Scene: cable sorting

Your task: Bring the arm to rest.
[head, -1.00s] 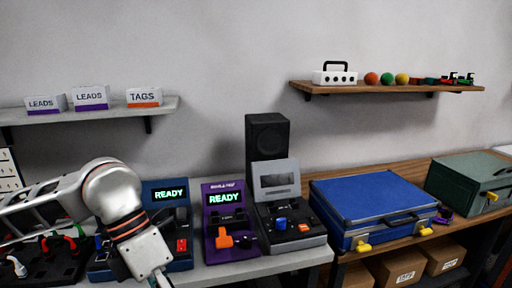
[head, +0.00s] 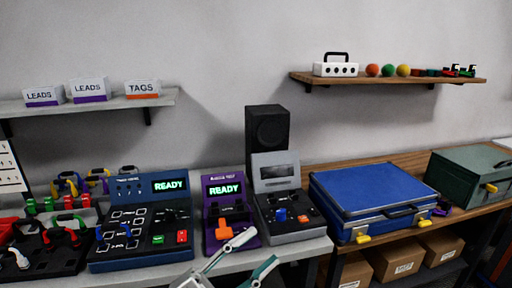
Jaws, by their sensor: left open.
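My left gripper (head: 232,262) shows at the bottom middle of the head view, low in front of the purple tester and the grey bench edge. Its two fingers are spread apart, one pale and one teal-edged, with nothing seen between them. Most of the left arm is below the picture. My right gripper is not in view.
A blue tester (head: 140,222) and a purple tester (head: 229,212), both reading READY, stand on the grey bench beside a grey device (head: 286,208). Cables on a dark rack (head: 40,262) are at left. A blue case (head: 372,196) and a green box (head: 470,174) stand right.

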